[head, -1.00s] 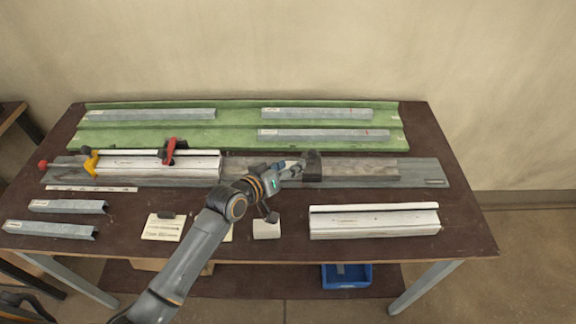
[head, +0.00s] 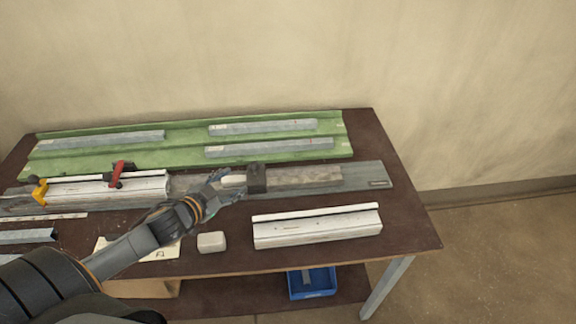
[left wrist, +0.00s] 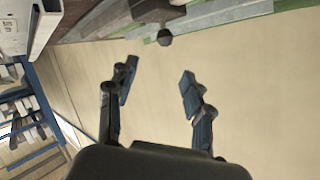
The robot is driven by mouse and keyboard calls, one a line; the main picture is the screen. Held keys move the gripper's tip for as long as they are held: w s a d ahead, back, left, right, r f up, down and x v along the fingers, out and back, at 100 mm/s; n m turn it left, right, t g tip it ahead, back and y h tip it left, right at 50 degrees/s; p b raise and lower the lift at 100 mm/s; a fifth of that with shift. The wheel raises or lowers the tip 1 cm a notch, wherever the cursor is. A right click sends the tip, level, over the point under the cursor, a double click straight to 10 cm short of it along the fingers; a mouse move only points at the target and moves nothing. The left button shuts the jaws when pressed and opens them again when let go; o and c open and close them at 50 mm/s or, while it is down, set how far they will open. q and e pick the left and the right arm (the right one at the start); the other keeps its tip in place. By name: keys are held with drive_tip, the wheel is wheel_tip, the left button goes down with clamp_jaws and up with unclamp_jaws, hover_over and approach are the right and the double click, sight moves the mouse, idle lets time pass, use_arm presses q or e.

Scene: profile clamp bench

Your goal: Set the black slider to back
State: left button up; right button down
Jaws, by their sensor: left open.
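The black slider (head: 256,178) is a dark block on the long grey rail (head: 378,176), right of the rail's middle. In the left wrist view, a dark block (left wrist: 152,10) that looks like the slider shows at the top edge, with a dark round knob (left wrist: 164,37) on it. My left gripper (head: 226,183) is just left of the slider and looks apart from it. Its two fingers (left wrist: 158,82) are spread, with nothing between them. My arm hides part of the rail's front. My right gripper is out of view.
A white profile (head: 318,229) lies at the front right, and a small pale block (head: 211,242) near the front edge. A red clamp (head: 119,172) and a yellow clamp (head: 40,191) stand at the left. Metal profiles lie on the green tray (head: 185,151) behind.

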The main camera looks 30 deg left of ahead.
sight(253, 166)
use_arm(q)
drive_tip(key=x, duration=0.4)
drive_tip(key=p+x, duration=0.1)
drive_tip(key=x, duration=0.7)
drive_tip(key=shift+a+p, duration=0.35)
drive_tip(key=shift+a, duration=0.05)
drive_tip(key=shift+x, duration=0.75)
drive_tip(key=shift+f, duration=0.15)
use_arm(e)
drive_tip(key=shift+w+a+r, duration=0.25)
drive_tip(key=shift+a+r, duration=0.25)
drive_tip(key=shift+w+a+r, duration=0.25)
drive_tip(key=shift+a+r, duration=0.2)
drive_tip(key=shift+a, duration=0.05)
use_arm(q)
drive_tip(key=shift+s, duration=0.1)
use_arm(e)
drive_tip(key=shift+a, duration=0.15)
use_arm(q)
drive_tip(key=shift+c, duration=1.3)
clamp_jaws()
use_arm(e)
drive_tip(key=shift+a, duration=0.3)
